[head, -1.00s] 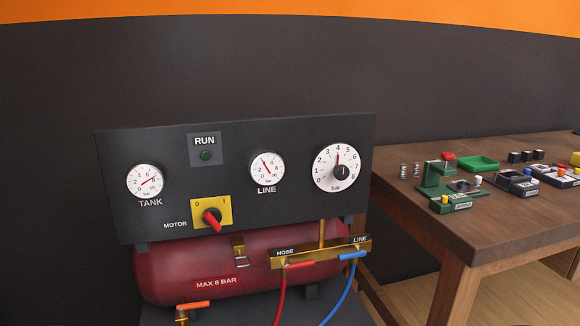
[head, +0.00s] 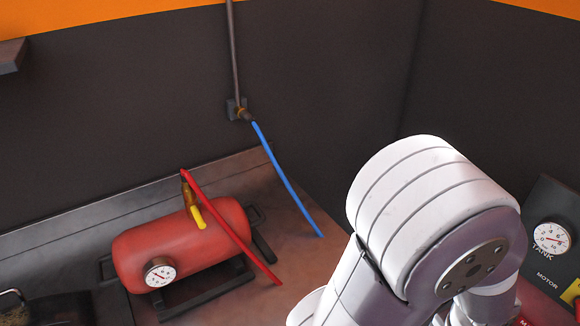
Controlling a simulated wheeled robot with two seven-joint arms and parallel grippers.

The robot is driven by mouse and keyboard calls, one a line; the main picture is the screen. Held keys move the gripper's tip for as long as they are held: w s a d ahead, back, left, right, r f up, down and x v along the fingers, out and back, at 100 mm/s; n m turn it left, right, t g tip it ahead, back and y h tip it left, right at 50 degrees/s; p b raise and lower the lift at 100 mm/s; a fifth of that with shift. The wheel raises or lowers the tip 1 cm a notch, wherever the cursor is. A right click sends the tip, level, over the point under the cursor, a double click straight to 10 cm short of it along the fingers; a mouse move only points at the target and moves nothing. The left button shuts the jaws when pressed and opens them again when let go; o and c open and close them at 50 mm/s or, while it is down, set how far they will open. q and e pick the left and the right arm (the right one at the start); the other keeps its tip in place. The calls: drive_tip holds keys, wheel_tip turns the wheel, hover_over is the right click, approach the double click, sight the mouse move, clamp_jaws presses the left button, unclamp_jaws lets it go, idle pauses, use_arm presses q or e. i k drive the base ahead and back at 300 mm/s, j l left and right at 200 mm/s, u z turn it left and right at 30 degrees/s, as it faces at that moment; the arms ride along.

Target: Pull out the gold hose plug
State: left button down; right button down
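A small brass-gold fitting (head: 243,115) sits on a dark wall plate at the foot of a vertical pipe, and a blue hose (head: 287,182) runs down right from it. A second brass fitting (head: 189,194) stands on top of a red tank (head: 185,242). A red hose (head: 232,229) starts at its top and slants down right across the tank. I cannot tell which fitting is the gold hose plug. A white arm of mine fills the centre right, and neither gripper shows.
The tank has a gauge (head: 160,272) and a yellow lever (head: 199,214), and rests on a dark stand on a brown bench top (head: 275,215). A dark panel with a TANK gauge (head: 551,238) is cut off at the right edge. A shelf end (head: 12,56) juts in upper left.

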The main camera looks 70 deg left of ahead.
sight(190, 195)
drive_tip(key=u, duration=3.2)
